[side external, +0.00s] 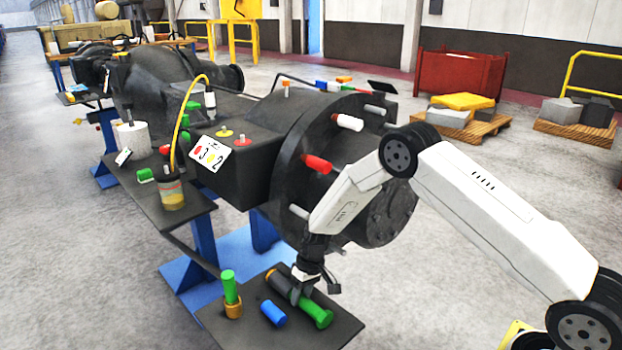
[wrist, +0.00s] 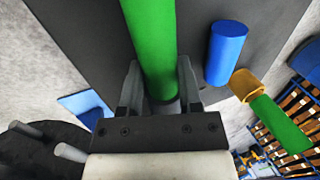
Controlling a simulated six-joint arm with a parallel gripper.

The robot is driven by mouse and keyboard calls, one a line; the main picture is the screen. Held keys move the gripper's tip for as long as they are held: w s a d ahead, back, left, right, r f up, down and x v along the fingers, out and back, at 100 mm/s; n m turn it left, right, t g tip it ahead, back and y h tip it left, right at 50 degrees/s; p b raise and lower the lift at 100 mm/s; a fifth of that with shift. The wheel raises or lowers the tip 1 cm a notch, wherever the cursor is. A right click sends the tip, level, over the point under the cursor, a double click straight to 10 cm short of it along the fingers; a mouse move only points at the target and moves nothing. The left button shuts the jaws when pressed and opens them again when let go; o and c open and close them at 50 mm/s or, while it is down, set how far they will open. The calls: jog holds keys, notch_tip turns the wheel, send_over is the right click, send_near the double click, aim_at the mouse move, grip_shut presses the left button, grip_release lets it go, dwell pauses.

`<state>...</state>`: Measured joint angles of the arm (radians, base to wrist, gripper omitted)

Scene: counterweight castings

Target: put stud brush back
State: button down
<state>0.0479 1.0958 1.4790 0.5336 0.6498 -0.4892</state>
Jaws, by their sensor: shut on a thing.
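A green-handled tool with a dark cylindrical end, which looks like the stud brush (side external: 317,313), lies level on or just above a dark shelf plate (side external: 343,328) at the lower middle of the side view. My gripper (side external: 314,283) points down and is shut around the tool near where the green handle meets the dark part. In the wrist view the green handle (wrist: 150,40) runs away from between the fingers of my gripper (wrist: 160,88). The dark end is hidden there by the gripper body. I cannot tell whether the tool touches the plate.
A blue cylinder (side external: 273,313) lies beside the tool. Another green handle (side external: 230,285) stands in a brass-coloured ring or cup (side external: 233,309) at the plate's left. Above is a large dark round casting (side external: 345,190) with protruding studs, some with red or white caps. A jar (side external: 172,192) stands on the side shelf.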

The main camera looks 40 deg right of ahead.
jog(key=shift+f, duration=0.1)
jog(key=shift+c, duration=1.4)
grip_release()
jog(key=v, duration=1.2)
jog(key=shift+s, duration=0.1)
